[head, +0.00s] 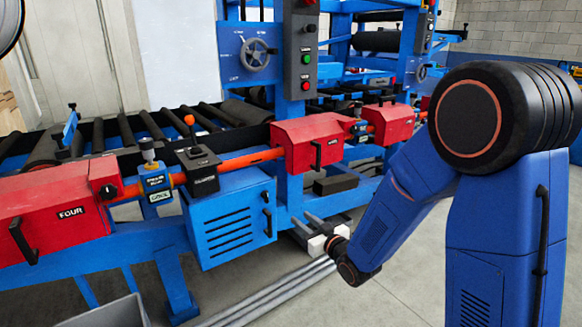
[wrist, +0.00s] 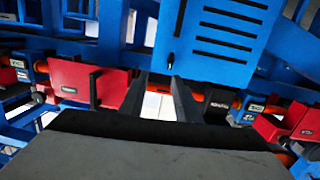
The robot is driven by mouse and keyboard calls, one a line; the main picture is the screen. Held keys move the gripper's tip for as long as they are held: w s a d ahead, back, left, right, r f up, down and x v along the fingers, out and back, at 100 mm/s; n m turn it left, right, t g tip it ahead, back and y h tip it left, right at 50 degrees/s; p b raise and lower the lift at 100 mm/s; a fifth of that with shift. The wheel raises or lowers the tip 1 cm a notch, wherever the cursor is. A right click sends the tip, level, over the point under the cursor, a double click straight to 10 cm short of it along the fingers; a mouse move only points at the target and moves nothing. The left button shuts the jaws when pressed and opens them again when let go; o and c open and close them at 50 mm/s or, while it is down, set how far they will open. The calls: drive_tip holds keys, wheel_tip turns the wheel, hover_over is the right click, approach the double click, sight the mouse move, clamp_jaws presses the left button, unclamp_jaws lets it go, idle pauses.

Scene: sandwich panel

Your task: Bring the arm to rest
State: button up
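My gripper (head: 303,221) is low in the middle of the head view, in front of the blue machine and right of its vented blue cabinet (head: 230,225). Its two grey fingers stand apart with nothing seen between them. In the wrist view my gripper (wrist: 160,82) shows two dark fingers spread, with a pale gap between them. The vented cabinet (wrist: 215,35) is beyond the fingers there. My blue arm reaches down from the right side of the head view, bent at its large black joint. I see no contact between gripper and machine.
A red box marked FOUR (head: 60,212) and another red box (head: 305,145) sit along the orange bar (head: 250,159). A black lever unit (head: 197,165) stands between them. Long grey rails (head: 270,293) lie low in front. Open grey floor (head: 405,285) lies at lower right.

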drive_tip(key=s+d+r+m+g+h, duration=0.2)
drive_tip(key=s+d+r+h, duration=0.15)
drive_tip(key=s+d, duration=0.4)
drive_tip(key=s+d+r+m+g+h, duration=0.2)
drive_tip(key=s+d+r+h, duration=0.15)
drive_tip(key=d, duration=0.65)
drive_tip(key=s+d+m+g+h, duration=0.1)
drive_tip(key=s+d+g, duration=0.2)
drive_tip(key=s, duration=1)
drive_tip(key=s+d+m+g, duration=0.1)
drive_tip(key=s+d+g, duration=0.1)
drive_tip(key=s, duration=1.2)
drive_tip(key=shift+d+r+m+g+h, duration=0.3)
drive_tip(key=shift+d+r+g+h, duration=0.1)
drive_tip(key=shift+d, duration=0.35)
drive_tip(key=shift+s, duration=0.1)
